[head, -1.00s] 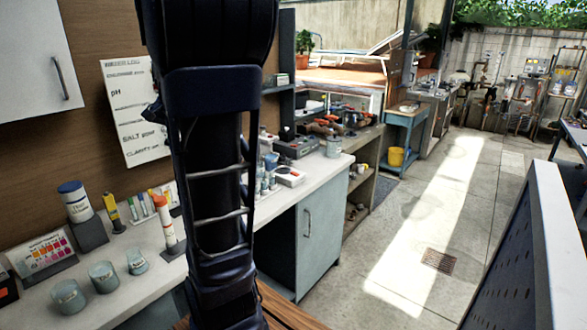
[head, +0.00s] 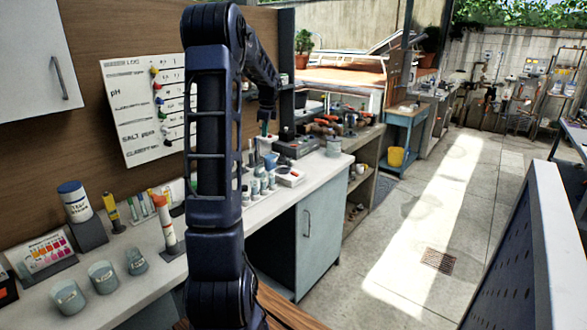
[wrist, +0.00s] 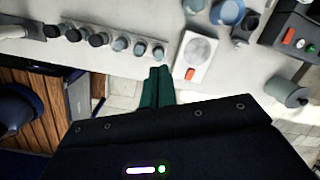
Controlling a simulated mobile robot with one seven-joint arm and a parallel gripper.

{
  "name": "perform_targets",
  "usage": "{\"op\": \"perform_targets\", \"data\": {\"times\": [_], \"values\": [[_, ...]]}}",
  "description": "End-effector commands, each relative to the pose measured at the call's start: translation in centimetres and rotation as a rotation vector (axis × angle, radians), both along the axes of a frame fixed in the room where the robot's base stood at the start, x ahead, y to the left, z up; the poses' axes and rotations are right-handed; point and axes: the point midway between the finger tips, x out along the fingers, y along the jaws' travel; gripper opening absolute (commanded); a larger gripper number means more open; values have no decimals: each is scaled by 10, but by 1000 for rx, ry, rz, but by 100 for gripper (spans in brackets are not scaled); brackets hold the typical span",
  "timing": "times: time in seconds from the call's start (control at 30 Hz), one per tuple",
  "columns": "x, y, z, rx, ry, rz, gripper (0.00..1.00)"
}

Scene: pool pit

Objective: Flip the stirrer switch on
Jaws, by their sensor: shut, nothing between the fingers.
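The stirrer is a small white box with a round pale plate and a red switch. It lies on the white counter in the wrist view (wrist: 201,50) and behind the vials in the head view (head: 291,178). Its red switch (wrist: 189,73) is on the edge nearest my gripper; which way it is set is too small to tell. My gripper (wrist: 160,72) has its green fingers shut and empty, just left of the switch in the wrist view and apart from it. In the head view my gripper (head: 266,128) hangs above the counter, near the stirrer.
A row of dark-capped vials (wrist: 100,39) stands left of the stirrer. Beakers (head: 103,277) are on the near counter.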

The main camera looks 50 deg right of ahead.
Motion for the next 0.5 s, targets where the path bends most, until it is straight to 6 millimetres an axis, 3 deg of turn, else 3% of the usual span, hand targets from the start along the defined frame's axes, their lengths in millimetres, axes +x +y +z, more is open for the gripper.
{"op": "perform_targets", "data": {"times": [0.03, 0.2, 0.33, 0.5], "values": [[-11, -25, -12, 16, 8, -80, 0], [-42, -87, -42, 59, 19, -309, 0], [-60, -115, -57, 78, 25, -421, 0], [-69, -129, -66, 88, 28, -478, 0]]}}
